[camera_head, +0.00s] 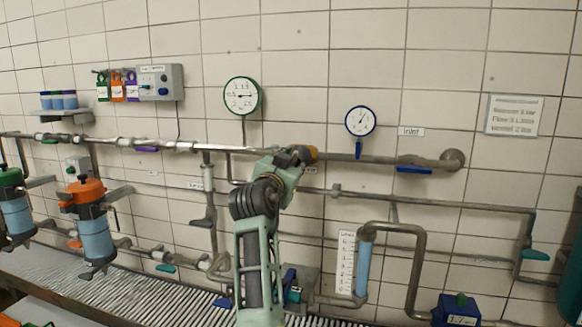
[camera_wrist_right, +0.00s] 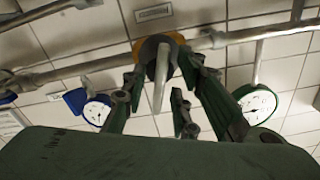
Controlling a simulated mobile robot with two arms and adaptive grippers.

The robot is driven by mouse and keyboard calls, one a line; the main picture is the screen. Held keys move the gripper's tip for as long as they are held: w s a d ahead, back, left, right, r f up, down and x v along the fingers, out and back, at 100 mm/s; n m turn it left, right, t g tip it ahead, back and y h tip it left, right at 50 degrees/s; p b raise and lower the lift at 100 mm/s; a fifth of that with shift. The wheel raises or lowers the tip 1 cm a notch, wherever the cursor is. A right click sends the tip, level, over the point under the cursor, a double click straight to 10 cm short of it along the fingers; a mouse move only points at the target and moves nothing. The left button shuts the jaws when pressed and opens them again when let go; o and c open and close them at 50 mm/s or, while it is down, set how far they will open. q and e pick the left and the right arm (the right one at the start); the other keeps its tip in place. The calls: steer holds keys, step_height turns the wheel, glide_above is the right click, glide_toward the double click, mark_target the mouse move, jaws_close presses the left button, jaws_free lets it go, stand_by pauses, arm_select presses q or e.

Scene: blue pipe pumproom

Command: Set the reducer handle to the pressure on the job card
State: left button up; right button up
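The reducer (camera_head: 308,153) is an orange-yellow and dark fitting on the upper pipe, mostly hidden by my right gripper in the head view. In the right wrist view the grey reducer handle (camera_wrist_right: 160,76) points toward the camera, in front of an orange ring (camera_wrist_right: 148,48). My right gripper (camera_head: 290,160) is at the reducer. Its fingers (camera_wrist_right: 160,92) are apart, one on each side of the handle, with gaps visible. The job card (camera_head: 513,115) is on the wall at the right; its small lines are too blurred to read surely. My left gripper is not in view.
A green-rimmed gauge (camera_head: 241,95) and a blue-rimmed gauge (camera_head: 360,121) sit above the pipe, either side of the reducer. A blue lever (camera_head: 414,170) is on the pipe at right. A flow tube (camera_head: 363,268) and lower pipes stand near my arm.

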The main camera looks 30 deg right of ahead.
steer(key=v, duration=0.7)
steer(key=shift+s+a, duration=0.15)
steer(key=shift+a, duration=0.05)
steer(key=shift+f, duration=0.1)
stand_by(2.4)
